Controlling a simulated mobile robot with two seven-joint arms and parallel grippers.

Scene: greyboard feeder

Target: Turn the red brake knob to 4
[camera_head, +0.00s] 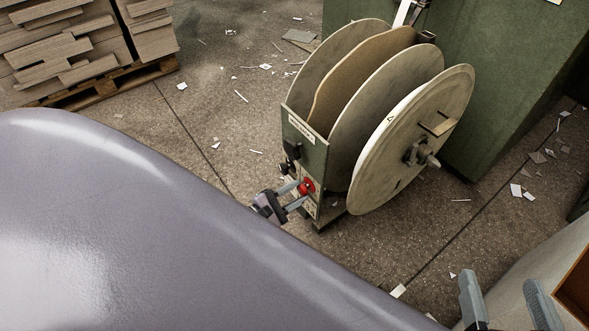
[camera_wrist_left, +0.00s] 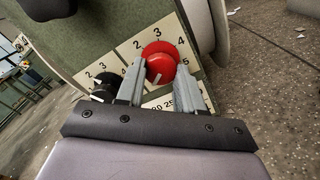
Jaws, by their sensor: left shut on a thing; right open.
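The red brake knob (camera_head: 308,185) is on the lower front of the green feeder panel. In the left wrist view the red knob (camera_wrist_left: 160,55) is in front of a white dial plate (camera_wrist_left: 187,48) with the numbers 2, 3, 4 and 5 visible. My left gripper (camera_head: 300,190) has its fingers on opposite sides of the red knob and is shut on it. A small pale mark shows low on the knob; I cannot tell which number it lines up with. My right gripper (camera_head: 498,281) is open and empty at the lower right of the head view.
A black knob (camera_wrist_left: 105,88) with its own number plate is left of the red one. Large discs (camera_head: 415,140) stand behind the panel. Stacked boards (camera_head: 70,45) are at the upper left. Paper scraps litter the open floor.

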